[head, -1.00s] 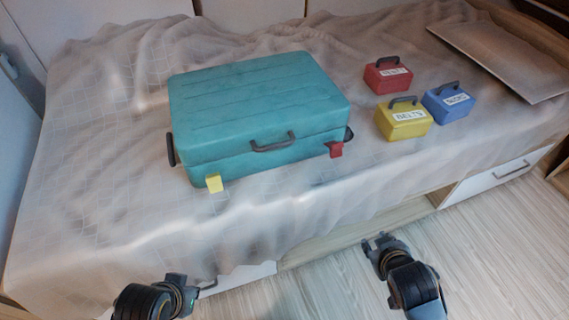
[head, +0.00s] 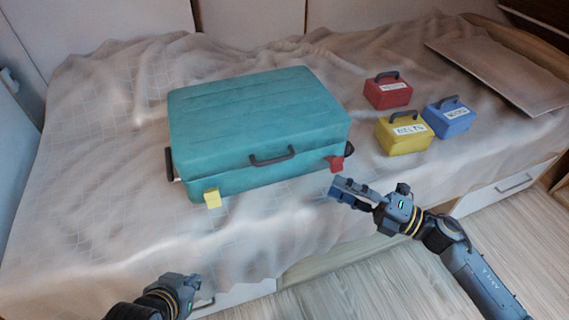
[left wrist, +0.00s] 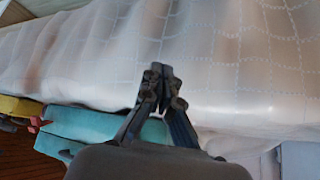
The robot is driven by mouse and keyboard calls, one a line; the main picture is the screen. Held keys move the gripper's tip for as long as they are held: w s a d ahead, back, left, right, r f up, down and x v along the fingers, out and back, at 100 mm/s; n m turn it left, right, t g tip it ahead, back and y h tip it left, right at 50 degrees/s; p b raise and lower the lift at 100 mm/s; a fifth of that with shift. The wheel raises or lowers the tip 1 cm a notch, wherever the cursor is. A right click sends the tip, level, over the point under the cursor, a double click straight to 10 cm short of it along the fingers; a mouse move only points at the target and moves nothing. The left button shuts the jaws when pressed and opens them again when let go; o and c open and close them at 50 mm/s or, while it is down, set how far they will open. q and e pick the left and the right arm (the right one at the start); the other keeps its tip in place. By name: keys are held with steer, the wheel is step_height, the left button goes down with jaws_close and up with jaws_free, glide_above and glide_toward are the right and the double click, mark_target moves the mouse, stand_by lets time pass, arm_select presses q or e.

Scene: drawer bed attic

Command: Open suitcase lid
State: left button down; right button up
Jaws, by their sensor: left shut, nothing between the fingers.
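The teal suitcase (head: 255,120) lies on the bed with its lid down. A dark handle (head: 272,157) is on its front, with a yellow latch (head: 212,198) at the left and a red latch (head: 336,163) at the right. My right gripper (head: 335,189) is just below and in front of the red latch, seemingly apart from it; its finger opening is unclear. My left gripper (head: 197,284) is low near the bed's front edge, away from the suitcase. In the left wrist view its fingertips (left wrist: 158,73) meet, empty, with part of the suitcase (left wrist: 85,122) behind.
A red box (head: 388,94), a yellow box (head: 402,138) and a blue box (head: 448,119), all labelled, stand right of the suitcase. A flat panel (head: 500,70) lies at the back right. Rumpled bedding (head: 80,220) is clear at the left.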

steer(key=x, duration=1.3)
steer(key=shift+a, duration=0.35)
steer(key=shift+w+r, duration=0.1)
jaws_close()
